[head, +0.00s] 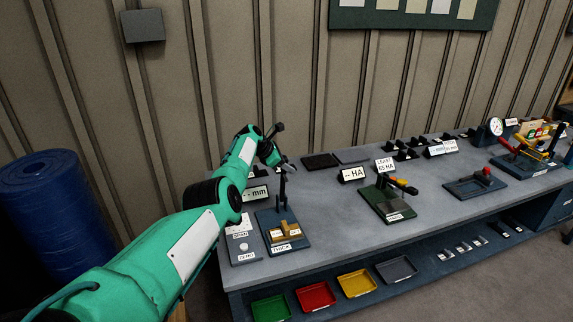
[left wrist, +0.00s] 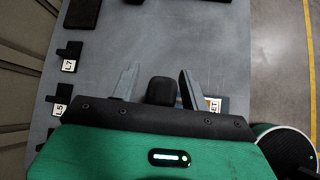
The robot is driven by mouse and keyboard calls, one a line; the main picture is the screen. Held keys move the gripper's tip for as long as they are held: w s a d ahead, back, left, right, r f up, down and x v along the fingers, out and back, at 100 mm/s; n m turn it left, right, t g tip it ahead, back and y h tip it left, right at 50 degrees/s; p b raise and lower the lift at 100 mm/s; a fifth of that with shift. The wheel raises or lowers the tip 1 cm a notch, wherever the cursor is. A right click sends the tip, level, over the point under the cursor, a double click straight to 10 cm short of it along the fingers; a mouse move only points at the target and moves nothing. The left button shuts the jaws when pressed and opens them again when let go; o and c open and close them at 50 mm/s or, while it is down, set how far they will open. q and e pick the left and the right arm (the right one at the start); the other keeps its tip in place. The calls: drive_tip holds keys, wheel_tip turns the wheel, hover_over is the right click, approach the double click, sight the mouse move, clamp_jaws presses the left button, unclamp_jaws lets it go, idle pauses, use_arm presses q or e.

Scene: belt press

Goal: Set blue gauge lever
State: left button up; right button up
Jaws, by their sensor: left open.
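The blue-based thickness gauge (head: 270,218) stands at the near left end of the bench, with a dark upright post, a yellow-brown block and a label reading THICK. My left gripper (head: 285,165) is above and behind this gauge, close to the top of its post. In the left wrist view my left gripper (left wrist: 160,85) is open, its two grey fingers apart. A dark rounded piece (left wrist: 160,92) shows between the fingers; I cannot tell if it is the gauge's lever or if a finger touches it. My right gripper is out of view.
A mm display (head: 257,193) and a grey button panel (head: 243,247) are beside the gauge. A green-based gauge (head: 384,205) stands to its right, with a HA display (head: 353,174) behind. Coloured trays, including a red one (head: 316,297), sit on the lower shelf.

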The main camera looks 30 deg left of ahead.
use_arm(q)
drive_tip(key=shift+r, duration=0.1)
drive_tip(key=shift+p+v, duration=0.85)
drive_tip(key=shift+v, duration=0.35)
drive_tip(key=shift+s+a+r, duration=0.1)
drive_tip(key=shift+s+r, duration=0.05)
drive_tip(key=shift+s, duration=0.15)
drive_tip(key=b+v, duration=0.2)
drive_tip(key=v, duration=0.8)
drive_tip(key=shift+a+r+b, duration=0.15)
drive_tip(key=shift+r+b, duration=0.1)
drive_tip(key=shift+b, duration=0.1)
drive_tip(key=shift+s, duration=0.1)
